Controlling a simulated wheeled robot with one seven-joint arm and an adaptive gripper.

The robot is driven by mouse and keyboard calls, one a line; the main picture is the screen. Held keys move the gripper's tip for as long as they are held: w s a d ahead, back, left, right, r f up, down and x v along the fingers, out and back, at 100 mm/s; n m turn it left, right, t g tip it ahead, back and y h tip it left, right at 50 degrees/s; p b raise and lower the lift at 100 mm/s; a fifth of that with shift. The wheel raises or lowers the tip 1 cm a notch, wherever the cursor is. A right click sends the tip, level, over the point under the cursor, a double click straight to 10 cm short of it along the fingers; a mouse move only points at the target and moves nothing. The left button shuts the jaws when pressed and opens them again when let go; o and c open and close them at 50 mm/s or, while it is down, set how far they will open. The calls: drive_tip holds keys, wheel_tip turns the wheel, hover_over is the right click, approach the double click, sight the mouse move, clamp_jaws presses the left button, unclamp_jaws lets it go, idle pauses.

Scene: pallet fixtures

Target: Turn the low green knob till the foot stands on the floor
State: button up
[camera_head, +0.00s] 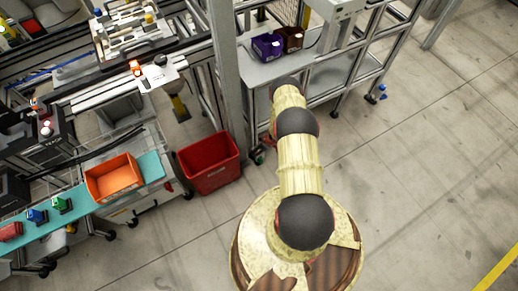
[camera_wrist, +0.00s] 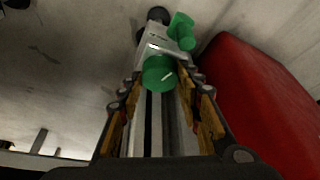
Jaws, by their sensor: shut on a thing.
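Any gap under the foot is hidden.
A red bin (camera_head: 208,165) stands on the floor left of my arm, and its wall (camera_wrist: 265,90) is close to my gripper's right side. A grey post (camera_head: 226,75) and a shelf with purple (camera_head: 266,47) and brown bins (camera_head: 290,38) stand nearby.

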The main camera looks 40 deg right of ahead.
drive_tip(key=shift+m+h, duration=0.5)
drive_tip(key=shift+m, duration=0.9)
drive_tip(key=o, duration=1.2)
drive_tip(key=shift+c, duration=0.2)
drive_tip(key=shift+s+r, duration=0.15)
drive_tip(key=shift+r, duration=0.45)
drive_tip(key=v, duration=1)
drive_tip(key=shift+s+r, duration=0.25)
drive_tip(key=shift+s, duration=0.1)
